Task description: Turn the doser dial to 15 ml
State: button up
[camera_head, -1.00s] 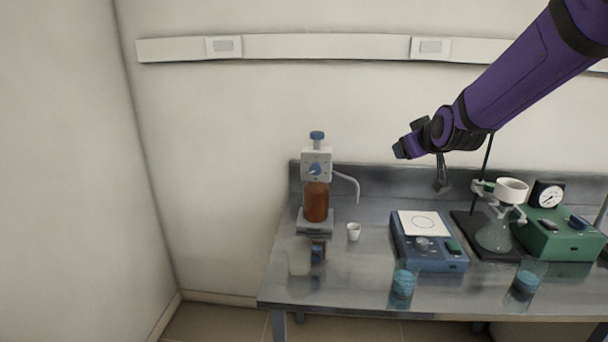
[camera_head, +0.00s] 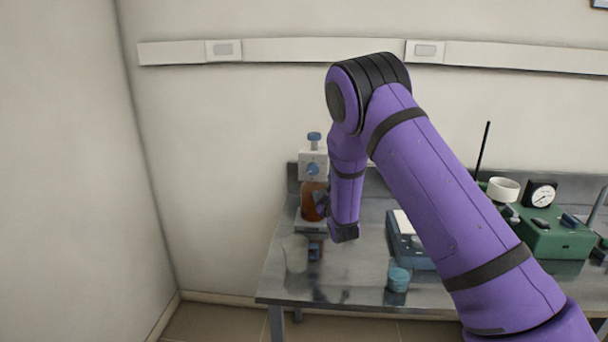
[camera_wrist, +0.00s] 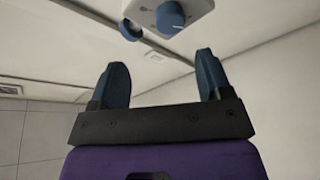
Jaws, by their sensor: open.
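The bottle-top doser has a white head (camera_head: 312,164) with a blue dial (camera_head: 312,170) on its front face, above an amber bottle (camera_head: 311,205). In the wrist view the white doser head (camera_wrist: 200,8) and the blue dial (camera_wrist: 170,17) show at the top, beyond my fingertips. My gripper (camera_wrist: 160,75) is open, with its two blue fingers apart and nothing between them. The dial is not between the fingers. In the head view my arm hides the doser's spout and part of the bottle's right side. I cannot read the dial's scale.
The steel bench (camera_head: 345,290) also bears a blue instrument (camera_head: 405,245), a blue-filled beaker (camera_head: 398,280), a clear beaker (camera_head: 295,253) and a green instrument (camera_head: 550,238). My arm crosses above the middle of the bench. The wall stands close behind the doser.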

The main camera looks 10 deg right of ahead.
aim_at(313, 171)
jog(key=shift+n+y, duration=0.4)
jog(key=w, duration=0.3)
jog(key=w+a, duration=0.1)
jog(key=w, duration=0.3)
jog(key=w+r, duration=0.1)
jog(key=w, duration=0.2)
jog(key=shift+w+a, duration=0.2)
jog(key=shift+w, duration=0.1)
jog(key=c, duration=0.9)
